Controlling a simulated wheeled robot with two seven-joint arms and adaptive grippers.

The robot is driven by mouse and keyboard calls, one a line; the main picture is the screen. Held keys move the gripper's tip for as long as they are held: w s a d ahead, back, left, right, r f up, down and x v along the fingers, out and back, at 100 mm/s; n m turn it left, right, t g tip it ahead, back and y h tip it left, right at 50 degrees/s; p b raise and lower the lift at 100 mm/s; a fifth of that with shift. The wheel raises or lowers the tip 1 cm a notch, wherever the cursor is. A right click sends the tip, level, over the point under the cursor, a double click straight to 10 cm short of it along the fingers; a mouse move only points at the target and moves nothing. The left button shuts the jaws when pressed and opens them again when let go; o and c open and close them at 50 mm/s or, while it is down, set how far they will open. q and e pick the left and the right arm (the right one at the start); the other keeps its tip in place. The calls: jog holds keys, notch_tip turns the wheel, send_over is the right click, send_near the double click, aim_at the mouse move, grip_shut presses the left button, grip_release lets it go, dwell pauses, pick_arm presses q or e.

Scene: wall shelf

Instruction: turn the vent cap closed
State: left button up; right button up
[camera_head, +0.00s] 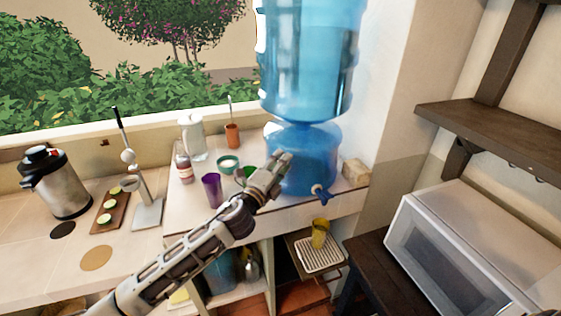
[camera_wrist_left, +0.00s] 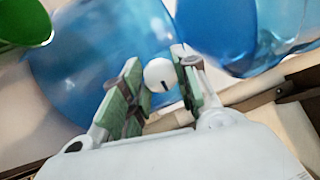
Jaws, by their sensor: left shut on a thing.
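The vent cap (camera_wrist_left: 160,75) is a small white round knob with a short dark mark on its face. In the left wrist view it sits between the green-padded fingers of my left gripper (camera_wrist_left: 157,82), which is shut on it. In the head view my left gripper (camera_head: 279,163) is up against the blue lower dispenser tank (camera_head: 318,151) and hides the cap. The tank's blue side also shows behind the cap in the left wrist view (camera_wrist_left: 80,65). My right gripper is not in view.
A large blue water bottle (camera_head: 308,60) stands on the tank, with a blue tap (camera_head: 321,192) low at its front. A yellow cup (camera_head: 319,233) is on a drip rack below.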

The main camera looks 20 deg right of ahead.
pick_arm(q)
jog(key=shift+f, duration=0.1)
dwell(0.3)
jog(key=o, duration=1)
jog(key=shift+o, duration=0.2)
jog(key=v, duration=1.2)
